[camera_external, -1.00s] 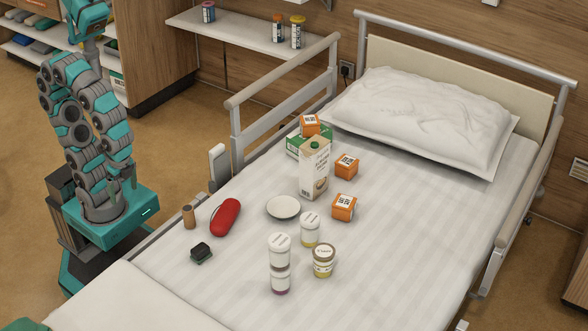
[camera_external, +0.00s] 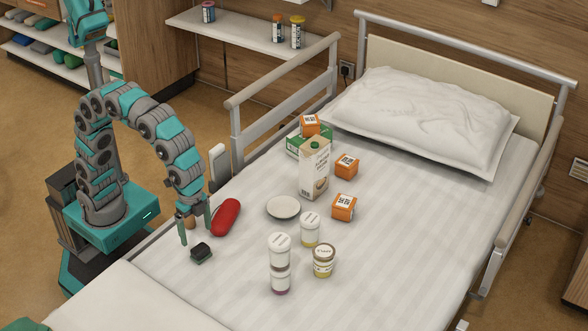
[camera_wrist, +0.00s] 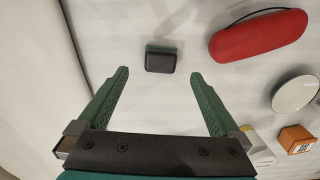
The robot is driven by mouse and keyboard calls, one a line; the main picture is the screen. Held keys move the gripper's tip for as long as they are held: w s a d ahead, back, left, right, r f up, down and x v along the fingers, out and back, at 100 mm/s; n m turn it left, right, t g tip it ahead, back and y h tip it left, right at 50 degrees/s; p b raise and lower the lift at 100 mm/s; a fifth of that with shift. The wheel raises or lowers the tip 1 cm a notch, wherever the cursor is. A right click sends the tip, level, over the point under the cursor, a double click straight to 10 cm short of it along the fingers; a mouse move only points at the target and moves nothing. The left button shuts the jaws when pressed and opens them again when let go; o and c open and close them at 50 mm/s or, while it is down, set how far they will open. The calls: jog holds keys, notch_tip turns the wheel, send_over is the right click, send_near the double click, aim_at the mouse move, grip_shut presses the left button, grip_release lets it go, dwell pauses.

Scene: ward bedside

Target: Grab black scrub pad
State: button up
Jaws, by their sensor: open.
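The black scrub pad (camera_external: 201,252) is a small dark block with a green layer, lying on the bed sheet near the left edge of the bed. In the wrist view the pad (camera_wrist: 161,58) sits ahead of the fingertips, between their lines and apart from them. My gripper (camera_external: 196,226) is open and empty, pointing down above the bed just behind the pad. Its two green fingers also show in the wrist view (camera_wrist: 160,75).
A red case (camera_external: 226,217) lies just right of my gripper. A white plate (camera_external: 283,207), several jars (camera_external: 323,260), orange boxes (camera_external: 344,207) and a carton (camera_external: 314,168) stand farther right. The bed rail (camera_external: 235,130) rises behind. The sheet in front of the pad is clear.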

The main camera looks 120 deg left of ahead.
aim_at(200, 248)
jog(key=shift+w+f, duration=0.1)
jog(key=shift+w, duration=0.2)
jog(key=shift+s+f, duration=0.1)
jog(key=shift+f, duration=3.75)
jog(key=c, duration=1.3)
